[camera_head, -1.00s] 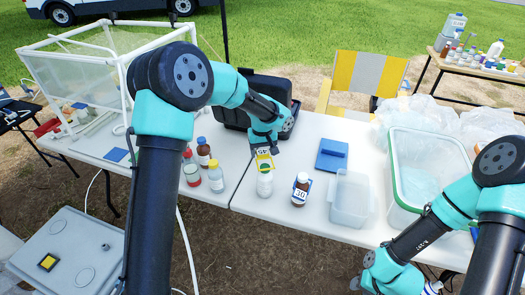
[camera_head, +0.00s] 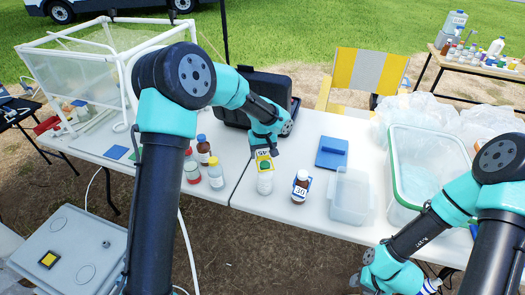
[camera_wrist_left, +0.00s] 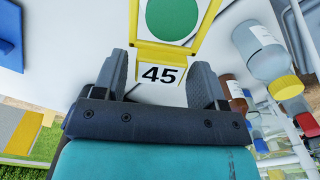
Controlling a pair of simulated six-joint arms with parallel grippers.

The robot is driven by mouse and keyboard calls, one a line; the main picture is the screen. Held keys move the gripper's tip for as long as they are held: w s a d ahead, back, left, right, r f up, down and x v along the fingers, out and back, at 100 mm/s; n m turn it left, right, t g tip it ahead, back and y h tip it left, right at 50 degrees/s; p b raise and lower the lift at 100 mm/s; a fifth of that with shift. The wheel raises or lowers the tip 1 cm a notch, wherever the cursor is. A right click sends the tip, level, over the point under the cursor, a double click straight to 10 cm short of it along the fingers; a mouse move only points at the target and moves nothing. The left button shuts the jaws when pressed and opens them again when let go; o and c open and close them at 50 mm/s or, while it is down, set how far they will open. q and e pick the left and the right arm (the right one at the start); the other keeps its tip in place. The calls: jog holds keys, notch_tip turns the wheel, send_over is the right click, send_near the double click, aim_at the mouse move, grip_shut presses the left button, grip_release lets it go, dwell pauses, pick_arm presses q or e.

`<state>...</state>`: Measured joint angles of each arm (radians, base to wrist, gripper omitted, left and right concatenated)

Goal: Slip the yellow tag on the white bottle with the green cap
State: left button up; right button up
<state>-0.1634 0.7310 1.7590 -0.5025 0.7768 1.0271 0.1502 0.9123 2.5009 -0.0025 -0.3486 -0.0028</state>
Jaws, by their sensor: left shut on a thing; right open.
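My left gripper (camera_head: 263,149) is shut on the yellow tag (camera_head: 263,154), which bears the number 45. The white bottle (camera_head: 265,184) stands on the table directly below it. In the left wrist view the fingers (camera_wrist_left: 170,80) grip the white number plate of the tag (camera_wrist_left: 162,76). The tag's yellow frame surrounds the green cap (camera_wrist_left: 172,18) in that view. I cannot tell whether the frame is around the neck or still above the cap.
A brown bottle (camera_head: 300,187) with a 30 tag stands just right of the white bottle. Several bottles, one with a yellow cap (camera_head: 215,175), stand to the left. A black case (camera_head: 292,108) is behind.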

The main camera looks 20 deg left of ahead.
pick_arm(q)
jog(key=shift+f, duration=0.9)
jog(key=o, duration=0.8)
notch_tip(320, 180, up, 17)
jog(key=shift+r, duration=0.2)
dwell(0.4)
jog(key=shift+f, duration=0.15)
dwell(0.7)
